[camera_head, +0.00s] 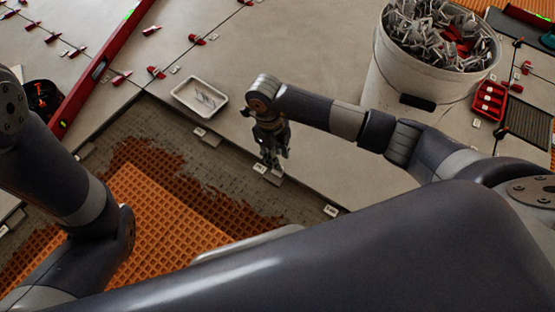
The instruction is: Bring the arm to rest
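My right arm comes in from the right and crosses the tiled floor. Its gripper (273,162) points down at the tile edge beside the exposed mortar bed. A small pale levelling clip (260,169) sits at the edge right by the fingertips. I cannot tell whether the fingers touch it or hold anything, or whether they are open or shut. My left arm shows at the left, but its gripper is not in view.
A white tray (183,96) with a few pale clips lies left of the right gripper. A white bucket (407,83) full of clips stands behind the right forearm. A red tray (489,101) is right of it. A red level (97,72) and orange matting (160,205) lie left.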

